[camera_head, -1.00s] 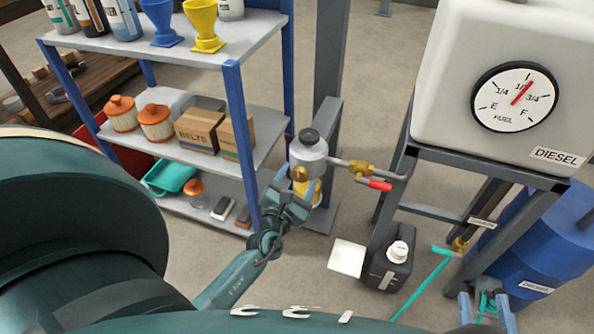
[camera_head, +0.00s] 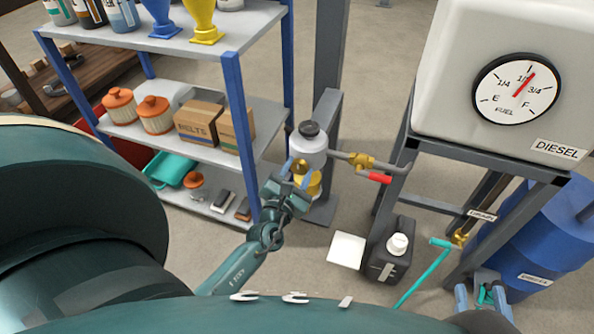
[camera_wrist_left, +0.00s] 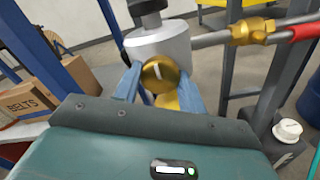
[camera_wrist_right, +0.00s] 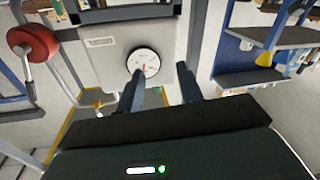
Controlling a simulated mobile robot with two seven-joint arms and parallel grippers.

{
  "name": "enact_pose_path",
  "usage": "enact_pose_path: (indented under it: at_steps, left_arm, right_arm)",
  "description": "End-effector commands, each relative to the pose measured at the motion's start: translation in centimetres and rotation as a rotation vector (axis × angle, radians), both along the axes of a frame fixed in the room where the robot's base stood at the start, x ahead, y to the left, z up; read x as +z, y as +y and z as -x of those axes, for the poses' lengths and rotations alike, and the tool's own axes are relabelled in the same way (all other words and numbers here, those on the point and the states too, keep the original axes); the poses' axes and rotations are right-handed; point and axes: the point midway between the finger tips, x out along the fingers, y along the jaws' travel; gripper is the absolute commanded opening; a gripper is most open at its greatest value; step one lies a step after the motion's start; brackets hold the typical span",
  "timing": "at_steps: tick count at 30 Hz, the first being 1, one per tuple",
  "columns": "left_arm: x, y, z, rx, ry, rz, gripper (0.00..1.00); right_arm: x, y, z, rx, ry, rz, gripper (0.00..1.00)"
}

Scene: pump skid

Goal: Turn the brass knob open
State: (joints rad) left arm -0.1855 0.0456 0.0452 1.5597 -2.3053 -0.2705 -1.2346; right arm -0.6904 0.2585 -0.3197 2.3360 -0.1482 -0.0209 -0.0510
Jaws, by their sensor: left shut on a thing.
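The round brass knob (camera_head: 301,167) is on the front of a grey filter housing (camera_head: 309,143) with a black cap. It shows larger in the left wrist view (camera_wrist_left: 160,74), with a pale mark on its face. My left gripper (camera_head: 297,174) is shut on the knob, one blue finger on each side. These fingers also show in the left wrist view (camera_wrist_left: 160,88).
A pipe with a brass fitting (camera_head: 361,162) and red handle (camera_head: 374,178) runs right from the housing. A shelf (camera_head: 186,138) with boxes stands close left. A black jug (camera_head: 389,262) is on the floor. The diesel tank (camera_head: 440,80) and blue drum (camera_head: 540,230) are right.

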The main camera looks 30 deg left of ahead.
Motion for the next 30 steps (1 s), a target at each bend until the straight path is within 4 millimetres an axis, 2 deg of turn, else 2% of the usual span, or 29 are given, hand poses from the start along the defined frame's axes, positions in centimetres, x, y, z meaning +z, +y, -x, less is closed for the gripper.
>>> enact_pose_path:
  at_steps: [11, 30]
  left_arm:
    - [-0.1, 0.1, 0.0, 0.000, -0.024, 0.096, 0.18]
    - [-0.3, 0.0, -0.1, -0.002, -0.158, 0.652, 0.18]
  right_arm:
    - [-0.1, 0.1, 0.0, 0.003, -0.016, -0.001, 0.36]
    - [-0.1, 1.0, 0.3, 0.051, -0.129, -0.041, 0.36]
